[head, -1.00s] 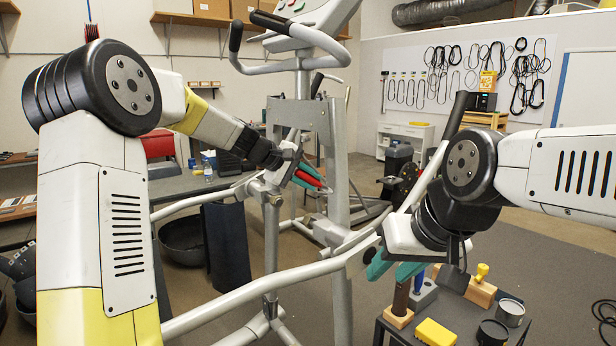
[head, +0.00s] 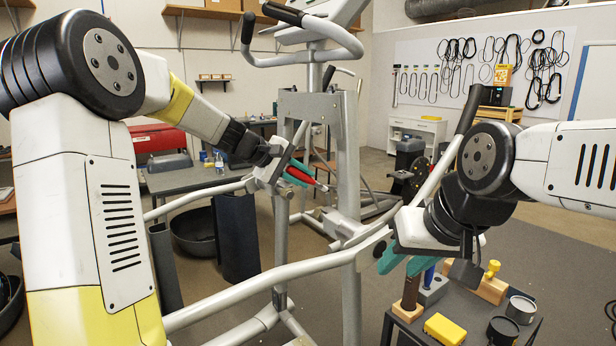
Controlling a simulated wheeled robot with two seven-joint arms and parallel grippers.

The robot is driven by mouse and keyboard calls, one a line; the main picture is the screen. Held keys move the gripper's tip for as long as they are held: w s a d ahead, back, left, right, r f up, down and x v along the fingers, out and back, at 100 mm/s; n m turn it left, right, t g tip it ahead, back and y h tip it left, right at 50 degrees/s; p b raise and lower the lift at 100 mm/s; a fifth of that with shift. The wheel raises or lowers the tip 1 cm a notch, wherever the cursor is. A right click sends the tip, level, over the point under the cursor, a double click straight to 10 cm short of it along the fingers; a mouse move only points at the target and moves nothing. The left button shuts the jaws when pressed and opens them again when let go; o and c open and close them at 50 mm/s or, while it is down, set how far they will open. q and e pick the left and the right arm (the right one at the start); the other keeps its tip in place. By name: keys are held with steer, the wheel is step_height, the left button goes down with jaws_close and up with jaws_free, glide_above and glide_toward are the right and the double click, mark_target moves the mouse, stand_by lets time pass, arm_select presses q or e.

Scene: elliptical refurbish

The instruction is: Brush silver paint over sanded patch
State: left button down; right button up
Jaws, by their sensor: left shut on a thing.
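The elliptical machine's grey frame (head: 347,200) stands in the middle. My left gripper (head: 302,173) has its teal fingers shut on a slim red-handled tool (head: 299,174) beside the frame's left upright. The tool's tip points right, and its kind is too small to tell. My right gripper (head: 404,262) is beside the right end of a grey arm bar (head: 280,275), its teal fingers apart, above a brown handle (head: 411,290) upright in a wooden block. A small open can (head: 521,309) stands on the dark cart (head: 470,335). I cannot make out the sanded patch or a paint brush.
The cart also holds a yellow sponge-like block (head: 444,329), a dark round tin (head: 502,331) and a wooden block with a yellow knob (head: 492,270). A dark bucket (head: 195,232) is on the floor at left. The floor at right is mostly clear.

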arm_select(q)
steer(key=shift+s+a, duration=0.45)
steer(key=shift+a, duration=0.2)
steer(key=shift+s+a, duration=0.4)
steer(key=shift+a, duration=0.2)
steer(key=shift+w+d, duration=0.7)
steer(key=shift+d, duration=0.3)
steer(key=shift+w+d, duration=0.75)
steer(key=shift+d, duration=0.25)
steer(key=shift+w+d, duration=0.7)
steer(key=shift+d, duration=0.3)
steer(key=shift+w+d, duration=0.5)
steer(key=shift+d, duration=0.2)
steer(key=shift+w+a+r, duration=0.1)
steer(key=shift+a+r, duration=0.1)
steer(key=shift+r, duration=1.65)
steer(key=shift+w+r, duration=0.15)
steer(key=shift+r, duration=0.75)
steer(key=shift+w+r, duration=0.1)
steer(key=shift+r, duration=0.8)
